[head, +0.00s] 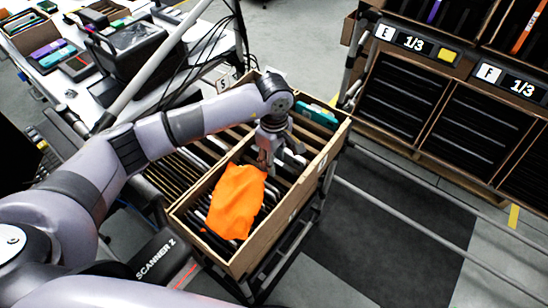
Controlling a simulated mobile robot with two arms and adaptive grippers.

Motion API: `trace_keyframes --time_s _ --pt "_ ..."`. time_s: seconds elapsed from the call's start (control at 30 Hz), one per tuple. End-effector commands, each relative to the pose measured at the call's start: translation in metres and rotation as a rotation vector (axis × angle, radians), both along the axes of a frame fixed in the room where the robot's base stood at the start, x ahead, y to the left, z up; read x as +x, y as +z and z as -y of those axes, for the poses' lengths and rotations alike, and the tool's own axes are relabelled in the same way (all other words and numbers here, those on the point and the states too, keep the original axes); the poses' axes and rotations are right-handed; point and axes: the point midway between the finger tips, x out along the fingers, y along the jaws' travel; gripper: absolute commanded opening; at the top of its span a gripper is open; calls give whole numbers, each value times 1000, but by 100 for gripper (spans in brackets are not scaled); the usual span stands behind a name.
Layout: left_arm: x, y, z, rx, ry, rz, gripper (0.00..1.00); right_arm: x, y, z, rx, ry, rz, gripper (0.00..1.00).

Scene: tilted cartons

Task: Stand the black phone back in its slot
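A long brown carton (247,262) stands tilted on a rack in the middle of the head view, with dark flat items in slots between dividers. I cannot tell which of them is the black phone. A crumpled orange cloth (237,202) lies over the items in its nearer half. My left gripper (267,160) points down into the carton, just beyond the cloth's far edge. Its fingertips are small and partly hidden among the dividers, so its opening and any hold are unclear. My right gripper is not in view.
A teal item (319,115) sits at the carton's far end. A shelf with E (400,100) and F (480,127) bins stands at the right. A white table (77,98) with devices is at upper left. Grey rails cross the floor at right.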

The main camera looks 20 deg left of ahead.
Motion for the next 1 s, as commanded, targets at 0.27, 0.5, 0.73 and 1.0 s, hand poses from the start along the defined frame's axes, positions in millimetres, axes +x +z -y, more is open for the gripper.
trace_keyframes --time_s 0.27,0.5,0.73,1.0 --pt "0 12 0 0 -1 1 36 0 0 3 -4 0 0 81" --pt "1 61 0 0 -2 5 36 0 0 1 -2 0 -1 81" --pt "1 103 0 -1 -1 3 36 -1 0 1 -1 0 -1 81" --pt "0 120 0 0 0 -1 36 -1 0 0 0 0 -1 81"
